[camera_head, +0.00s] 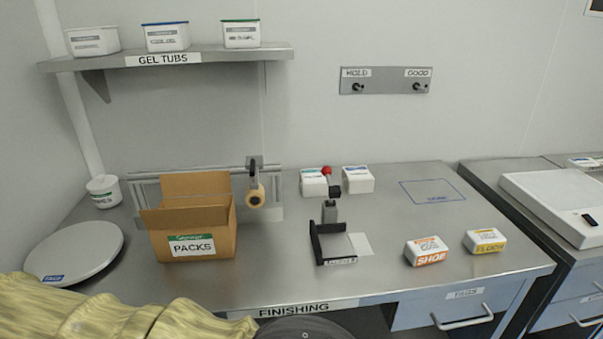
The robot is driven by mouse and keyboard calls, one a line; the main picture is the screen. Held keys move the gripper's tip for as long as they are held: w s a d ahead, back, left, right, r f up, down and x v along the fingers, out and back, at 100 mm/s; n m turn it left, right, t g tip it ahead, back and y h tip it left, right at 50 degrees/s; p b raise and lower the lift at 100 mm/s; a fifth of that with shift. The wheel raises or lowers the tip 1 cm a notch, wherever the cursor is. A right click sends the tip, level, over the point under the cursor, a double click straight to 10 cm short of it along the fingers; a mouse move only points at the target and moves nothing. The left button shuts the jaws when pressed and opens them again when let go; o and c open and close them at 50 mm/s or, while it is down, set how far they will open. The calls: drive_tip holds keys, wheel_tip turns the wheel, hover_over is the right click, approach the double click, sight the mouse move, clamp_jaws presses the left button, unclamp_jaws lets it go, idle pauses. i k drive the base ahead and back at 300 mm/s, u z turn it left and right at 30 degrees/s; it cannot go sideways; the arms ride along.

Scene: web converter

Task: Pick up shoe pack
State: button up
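The shoe pack (427,251) is a small white block with an orange label reading SHOE. It lies on the right part of the steel finishing table (300,280), near its front edge. A similar white pack with a yellow label, apparently reading FLOOR (485,241), lies just to its right, apart from it. My gripper is not visible. A yellow ribbed sleeve, likely on my arm, shows at the lower left, well away from the shoe pack.
An open cardboard box marked PACKS (194,245) stands left. A round white plate (74,252) is far left. A blue-outlined area (432,191) behind the shoe pack is clear.

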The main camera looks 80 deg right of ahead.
sight(427, 251)
drive_tip(key=z, duration=3.8)
